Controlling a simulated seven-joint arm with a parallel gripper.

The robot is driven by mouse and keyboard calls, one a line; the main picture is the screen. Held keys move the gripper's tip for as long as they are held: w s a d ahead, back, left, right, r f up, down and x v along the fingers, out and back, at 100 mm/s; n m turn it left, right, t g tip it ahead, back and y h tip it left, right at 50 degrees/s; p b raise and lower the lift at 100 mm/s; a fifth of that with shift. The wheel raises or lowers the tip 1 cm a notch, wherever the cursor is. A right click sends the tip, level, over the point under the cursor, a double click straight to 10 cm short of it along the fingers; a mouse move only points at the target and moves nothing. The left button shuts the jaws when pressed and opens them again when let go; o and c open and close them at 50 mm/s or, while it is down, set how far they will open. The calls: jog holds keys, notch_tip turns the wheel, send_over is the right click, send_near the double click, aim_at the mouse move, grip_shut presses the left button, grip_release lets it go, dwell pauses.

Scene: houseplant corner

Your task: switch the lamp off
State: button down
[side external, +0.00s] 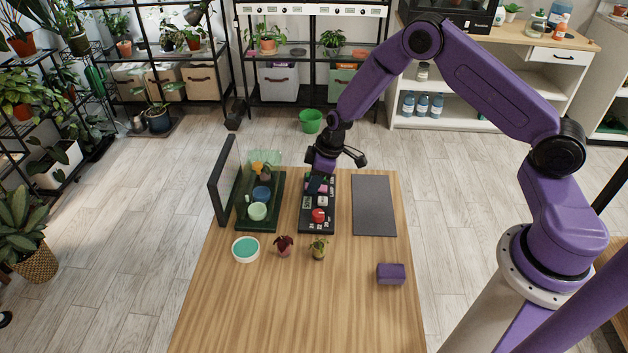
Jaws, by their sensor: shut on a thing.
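A black control panel (304,219) lies on the wooden table, with a red round button (319,215) and several small pale labels or switches. My gripper (320,186) points down at the far half of this panel. Its jaws are shut on a small part there, which the gripper mostly hides; I cannot tell which control it is. No lit lamp is plain to see. A dark upright panel (222,180) stands at the table's left edge, and I cannot tell if it is the lamp.
A green tray (243,221) with pots stands left of the control panel. A grey mat (374,205) lies to the right. A white-rimmed teal dish (245,249), two small plants (284,246) (319,248) and a purple block (391,273) sit nearer. The front table is clear.

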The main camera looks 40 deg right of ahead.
jog(key=shift+a, duration=0.1)
jog(key=c, duration=1.2)
grip_release()
jog(key=v, duration=1.7)
jog(key=shift+r, duration=0.2)
jog(key=shift+s, duration=0.1)
jog(key=s+a+r+n+g, duration=0.1)
jog(key=s+a+r, duration=0.4)
jog(key=s, duration=0.4)
jog(key=s+d+r+n+h, duration=0.1)
jog(key=s, duration=1)
jog(key=s+d+r+n+g+h, duration=0.1)
jog(key=s, duration=1.1)
jog(key=shift+s+n, duration=0.3)
jog(key=shift+s, duration=0.05)
